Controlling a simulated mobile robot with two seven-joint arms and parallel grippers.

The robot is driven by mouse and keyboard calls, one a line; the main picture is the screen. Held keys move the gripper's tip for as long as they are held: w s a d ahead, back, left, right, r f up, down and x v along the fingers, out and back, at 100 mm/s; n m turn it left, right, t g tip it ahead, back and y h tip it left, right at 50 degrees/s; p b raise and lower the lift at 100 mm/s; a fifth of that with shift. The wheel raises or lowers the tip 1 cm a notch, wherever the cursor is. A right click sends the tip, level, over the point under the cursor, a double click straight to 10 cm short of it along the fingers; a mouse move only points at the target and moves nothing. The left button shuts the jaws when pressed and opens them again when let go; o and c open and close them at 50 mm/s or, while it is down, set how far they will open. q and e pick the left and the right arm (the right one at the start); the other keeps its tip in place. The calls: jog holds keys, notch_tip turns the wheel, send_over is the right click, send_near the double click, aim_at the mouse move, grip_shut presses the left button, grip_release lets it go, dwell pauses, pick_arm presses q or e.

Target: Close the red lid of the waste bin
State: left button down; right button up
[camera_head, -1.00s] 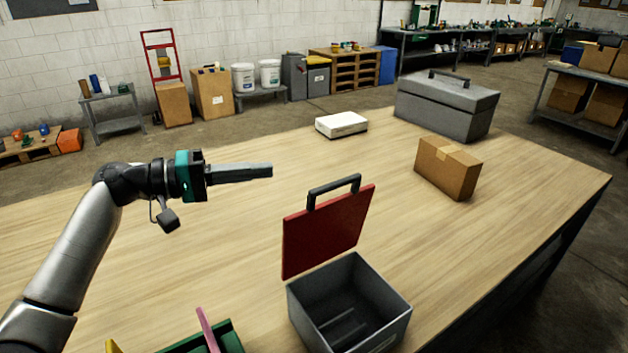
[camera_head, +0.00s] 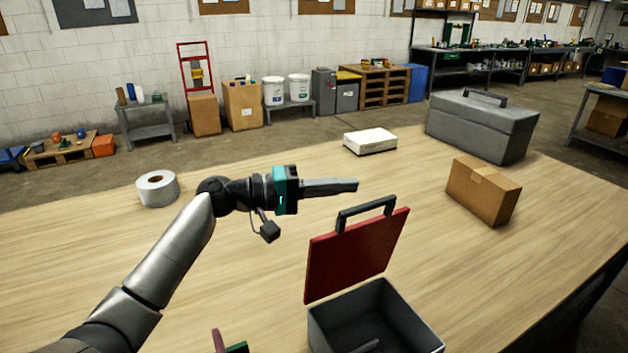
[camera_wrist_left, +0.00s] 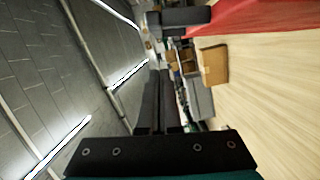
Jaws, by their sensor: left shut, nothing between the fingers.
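The grey waste bin (camera_head: 328,329) stands on the wooden table at the lower middle of the head view, cut off by the bottom edge. Its red lid (camera_head: 352,258) stands open, nearly upright at the bin's far side, with a dark handle (camera_head: 366,206) on its top edge. My left gripper (camera_head: 357,185) is shut and empty, above the table just behind and left of the handle. In the left wrist view the fingers (camera_wrist_left: 160,100) point ahead, with the red lid (camera_wrist_left: 265,20) and its dark handle (camera_wrist_left: 182,20) at the top. My right gripper is not in view.
A cardboard box (camera_head: 484,191) and a grey toolbox (camera_head: 482,124) stand on the table to the right. A white box (camera_head: 370,141) lies at the far edge. A white tape roll (camera_head: 158,189) is at the left. The wooden table (camera_head: 240,265) is clear around the arm.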

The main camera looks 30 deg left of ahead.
pick_arm(q)
jog(key=shift+s+d+f+p, duration=0.2)
jog(key=shift+s+d, duration=0.35)
jog(key=shift+d, duration=0.05)
jog(key=shift+s+d+f+p, duration=0.15)
jog(key=shift+s+d, duration=0.4)
jog(key=shift+d, duration=0.05)
